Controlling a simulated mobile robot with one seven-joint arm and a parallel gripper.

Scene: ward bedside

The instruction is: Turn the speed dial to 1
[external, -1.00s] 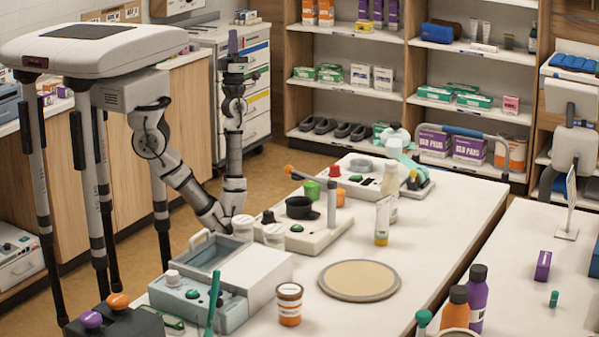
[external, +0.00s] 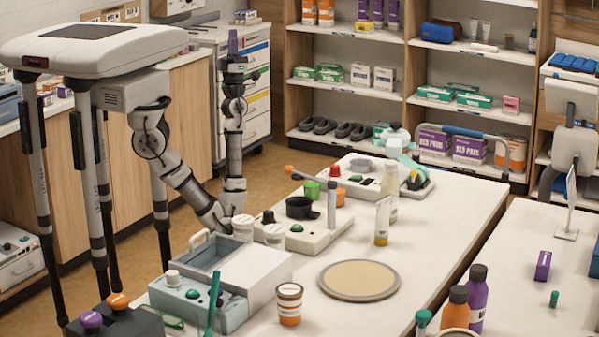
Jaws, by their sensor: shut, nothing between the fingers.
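Several panel devices stand on the long white table. The near one, blue-grey, has a pale round knob (external: 173,277) and a green button (external: 193,294). The middle white one has a black knob (external: 268,216) and a green button (external: 297,228). The far one has a red knob (external: 334,170). No dial markings are legible, so I cannot tell which is the speed dial or its setting. My arm bends down behind the table's left edge, then rises. My gripper (external: 232,45) is at its upper end, shut and empty, well above and away from all the devices.
A drawer cabinet (external: 257,95) stands behind my gripper.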

